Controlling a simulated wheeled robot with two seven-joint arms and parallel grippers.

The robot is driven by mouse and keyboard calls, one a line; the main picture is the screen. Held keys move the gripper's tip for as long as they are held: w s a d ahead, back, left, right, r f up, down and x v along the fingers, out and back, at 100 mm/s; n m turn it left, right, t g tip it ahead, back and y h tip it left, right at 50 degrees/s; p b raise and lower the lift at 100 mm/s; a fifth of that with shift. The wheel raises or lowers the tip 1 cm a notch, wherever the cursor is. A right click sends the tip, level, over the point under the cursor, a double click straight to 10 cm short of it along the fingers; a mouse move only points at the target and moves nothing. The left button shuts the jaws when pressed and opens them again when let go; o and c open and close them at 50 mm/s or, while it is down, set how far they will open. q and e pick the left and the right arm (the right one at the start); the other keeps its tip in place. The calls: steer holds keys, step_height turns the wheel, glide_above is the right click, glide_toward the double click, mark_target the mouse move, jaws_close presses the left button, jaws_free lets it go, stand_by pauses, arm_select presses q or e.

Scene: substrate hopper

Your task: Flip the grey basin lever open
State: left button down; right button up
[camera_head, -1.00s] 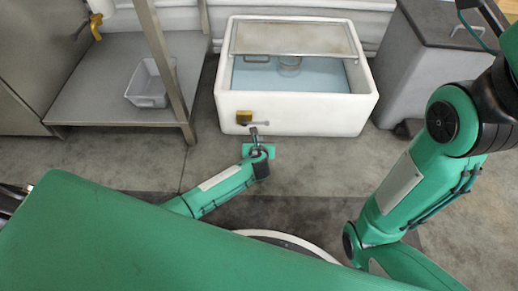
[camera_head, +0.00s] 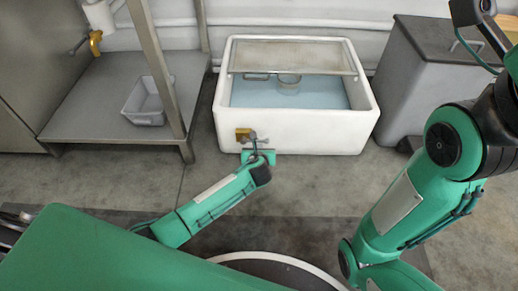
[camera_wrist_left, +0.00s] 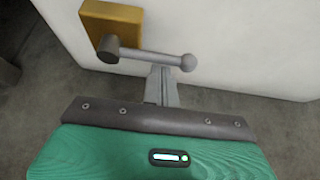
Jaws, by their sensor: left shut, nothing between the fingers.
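The white basin (camera_head: 300,131) stands on the floor ahead, with bluish water inside. A brass-coloured block (camera_head: 243,134) on its front wall carries the grey lever (camera_head: 258,141), which also shows in the left wrist view (camera_wrist_left: 150,56). The lever points sideways to the right from its pivot and ends in a round knob (camera_wrist_left: 187,62). My left gripper (camera_head: 254,142) is shut and empty. In the left wrist view its fingers (camera_wrist_left: 161,76) reach up just below the middle of the lever; I cannot tell if they touch it. My right gripper is outside the picture.
A metal rack (camera_head: 95,105) with a grey plastic bin (camera_head: 147,108) stands at the left, near a brass tap (camera_head: 95,43). A grey lidded container (camera_head: 425,75) stands right of the basin. The floor before the basin is clear.

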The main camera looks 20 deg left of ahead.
arm_select(q)
steer(key=shift+r+p, duration=0.25)
steer(key=shift+p, duration=0.35)
